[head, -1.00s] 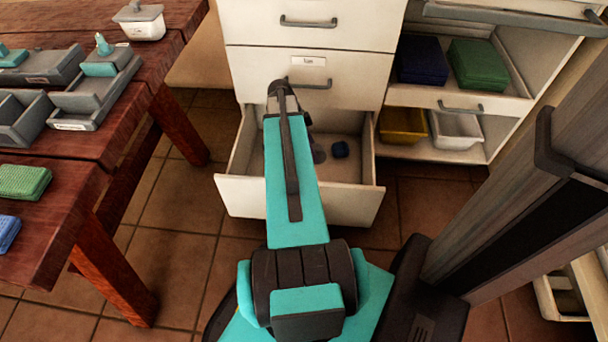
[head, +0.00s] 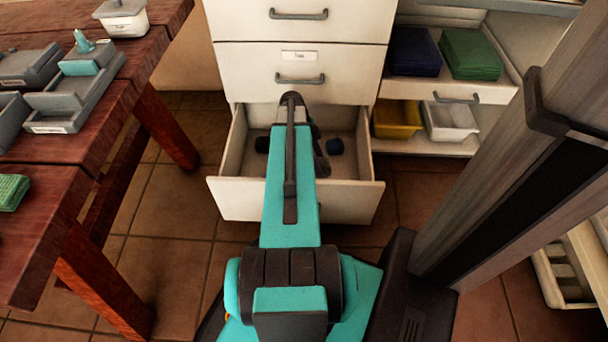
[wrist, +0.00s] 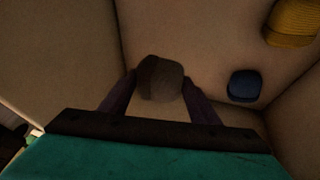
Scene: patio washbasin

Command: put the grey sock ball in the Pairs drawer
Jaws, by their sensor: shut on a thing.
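My gripper (wrist: 160,88) is shut on the grey sock ball (wrist: 161,78), which sits between the two fingers in the wrist view. In the head view my arm reaches into the open bottom drawer (head: 295,201) of the white cabinet, and the ball is not clearly visible there. The wrist view shows drawer walls around the gripper. The ball's height above the drawer floor is hard to judge. The closed drawer above (head: 340,82) carries a small label (head: 299,55) too blurred to read. I see no label on the open drawer.
A dark blue ball (head: 335,146) lies in the open drawer, right of my arm. A dark thing (head: 262,145) lies left of it. The wrist view shows a yellow ribbed thing (wrist: 292,22). A wooden table (head: 40,222) stands left; shelves with bins (head: 398,121) are right.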

